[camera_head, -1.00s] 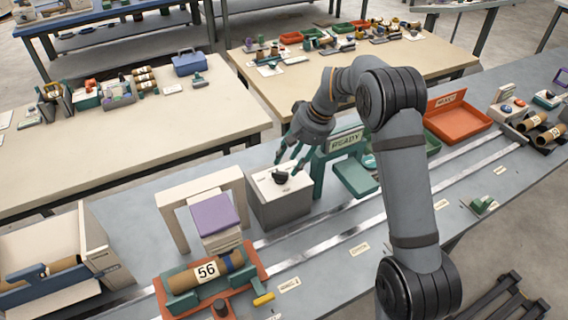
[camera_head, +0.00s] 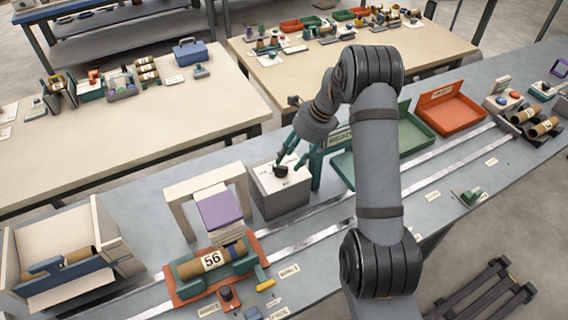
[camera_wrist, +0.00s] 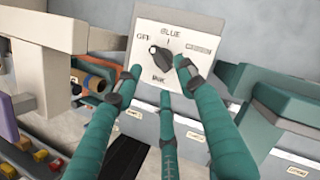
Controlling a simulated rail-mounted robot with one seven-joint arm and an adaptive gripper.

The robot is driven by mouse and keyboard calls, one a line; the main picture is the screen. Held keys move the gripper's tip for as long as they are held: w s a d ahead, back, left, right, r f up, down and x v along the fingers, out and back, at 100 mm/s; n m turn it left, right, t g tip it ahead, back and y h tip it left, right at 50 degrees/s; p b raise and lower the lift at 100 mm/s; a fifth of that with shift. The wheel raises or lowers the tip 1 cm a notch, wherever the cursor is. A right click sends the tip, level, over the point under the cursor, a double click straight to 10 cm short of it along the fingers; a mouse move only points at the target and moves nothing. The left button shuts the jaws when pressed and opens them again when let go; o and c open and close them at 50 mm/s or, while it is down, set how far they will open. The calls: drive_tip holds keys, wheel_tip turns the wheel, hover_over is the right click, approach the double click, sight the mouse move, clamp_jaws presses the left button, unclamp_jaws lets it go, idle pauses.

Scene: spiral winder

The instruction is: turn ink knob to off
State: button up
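The ink knob (camera_wrist: 160,59) is black, on the pale top of a grey box. The top reads OFF at the left, BLUE above and INK below; the label at the right is unreadable. The knob's narrow end seems to point up and left, though its exact setting is hard to tell. In the head view the knob (camera_head: 281,171) is on the box (camera_head: 280,203). My gripper (camera_wrist: 157,73) has teal fingers spread on either side of the knob, with a third finger below. The right fingertip is close to the knob; contact cannot be told.
A white arch (camera_head: 206,188) with a purple block (camera_head: 221,209) stands left of the box. A roll marked 56 (camera_head: 212,260) lies in a red and green cradle before it. A green tray (camera_head: 413,139) and an orange tray (camera_head: 452,111) are to the right.

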sight(283, 168)
drive_tip(key=shift+p+x, duration=0.55)
drive_tip(key=shift+x, duration=2.15)
drive_tip(key=c, duration=0.3)
clamp_jaws()
